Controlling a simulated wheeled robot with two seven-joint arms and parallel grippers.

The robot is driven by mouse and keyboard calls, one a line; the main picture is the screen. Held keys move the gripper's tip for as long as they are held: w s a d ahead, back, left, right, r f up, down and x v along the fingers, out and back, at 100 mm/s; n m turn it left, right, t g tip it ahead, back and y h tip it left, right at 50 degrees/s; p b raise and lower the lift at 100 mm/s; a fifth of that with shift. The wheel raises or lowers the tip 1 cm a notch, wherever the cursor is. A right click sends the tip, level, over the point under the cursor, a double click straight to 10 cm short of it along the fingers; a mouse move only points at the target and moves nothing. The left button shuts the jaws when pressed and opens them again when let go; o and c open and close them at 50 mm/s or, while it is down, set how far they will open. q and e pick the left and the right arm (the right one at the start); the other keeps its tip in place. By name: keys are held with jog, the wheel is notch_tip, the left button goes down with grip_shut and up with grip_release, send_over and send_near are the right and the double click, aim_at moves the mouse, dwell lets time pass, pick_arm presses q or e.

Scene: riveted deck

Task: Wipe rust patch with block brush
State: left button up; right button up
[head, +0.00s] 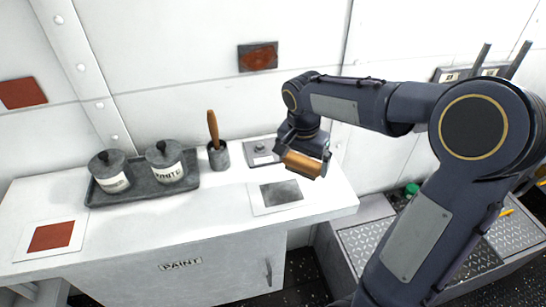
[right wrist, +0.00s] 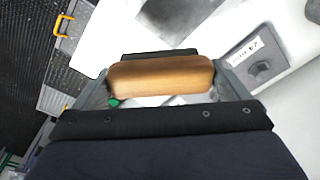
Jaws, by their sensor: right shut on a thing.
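The block brush (head: 302,163) is a wooden block with a light brown back. My right gripper (head: 304,155) is shut on it and holds it above the counter's right part, near a grey patch on a white card (head: 259,202). In the right wrist view the block (right wrist: 160,80) lies across between the two fingers; its bristles are not clear. A mottled red-brown rust patch (head: 258,58) on a dark plate is on the wall, above and left of the gripper. The brush is apart from it. My left gripper is not in view.
A dark tray (head: 140,194) with two lidded pots stands on the white counter (head: 200,222). Beside it is a cup holding a wooden-handled tool (head: 214,135). A grey knobbed box (head: 262,151) is close to the gripper. Plain red squares are on the left wall (head: 22,92) and counter (head: 51,237).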

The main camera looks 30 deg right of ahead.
jog(key=shift+r+p, duration=0.85)
jog(key=shift+r, duration=0.5)
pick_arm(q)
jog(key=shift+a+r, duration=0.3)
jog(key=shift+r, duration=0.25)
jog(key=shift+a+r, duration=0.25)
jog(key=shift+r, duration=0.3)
